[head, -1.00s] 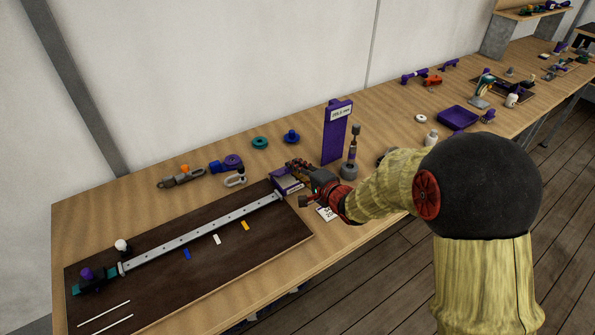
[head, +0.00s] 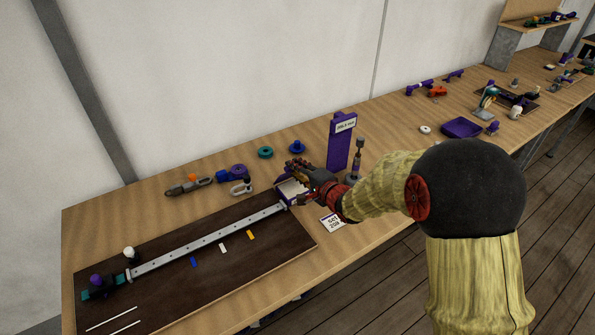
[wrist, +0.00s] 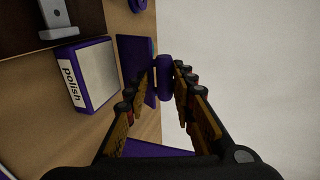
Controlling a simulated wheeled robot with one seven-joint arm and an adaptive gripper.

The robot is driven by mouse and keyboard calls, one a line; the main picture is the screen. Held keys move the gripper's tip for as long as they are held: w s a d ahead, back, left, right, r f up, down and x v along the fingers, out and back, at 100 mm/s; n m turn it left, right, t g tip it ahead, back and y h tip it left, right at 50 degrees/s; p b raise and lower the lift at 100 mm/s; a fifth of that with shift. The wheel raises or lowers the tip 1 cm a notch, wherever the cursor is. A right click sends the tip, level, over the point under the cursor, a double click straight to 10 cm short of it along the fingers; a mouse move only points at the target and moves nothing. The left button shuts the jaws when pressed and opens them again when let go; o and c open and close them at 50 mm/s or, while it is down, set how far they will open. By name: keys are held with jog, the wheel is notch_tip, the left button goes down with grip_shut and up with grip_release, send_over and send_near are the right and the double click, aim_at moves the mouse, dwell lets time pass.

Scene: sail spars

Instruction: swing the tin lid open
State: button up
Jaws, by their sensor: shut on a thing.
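The purple tin (head: 286,201) sits on the bench at the right end of the dark board, its pale inside showing. In the wrist view the tin (wrist: 68,82) has a "polish" label on its side. Its purple lid (wrist: 132,52) stands swung up on the wall side of the tin. My gripper (head: 296,167) is above the wall side of the tin. In the wrist view my gripper (wrist: 164,78) has its fingers around a purple round bar, apparently the lid's grip. The exact contact is partly hidden by the fingers, and in the head view they cover most of the lid.
A purple upright stand (head: 340,150) and a grey-based tool (head: 358,160) stand close to the right of my gripper. A metal rail (head: 205,240) lies on the dark board. A white card (head: 332,222) lies near the front edge. The wall is behind the bench.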

jog(key=shift+o, duration=0.4)
jog(key=shift+w+a+r+p, duration=0.2)
jog(key=shift+w+a+p, duration=0.35)
jog(key=shift+w, duration=0.15)
jog(key=shift+o, duration=0.3)
jog(key=shift+w+a+f, duration=0.1)
jog(key=shift+w+a, duration=0.05)
jog(key=shift+w, duration=0.1)
jog(key=o, duration=0.9)
jog(key=shift+c, duration=0.2)
jog(key=o, duration=0.3)
jog(key=shift+w, duration=0.1)
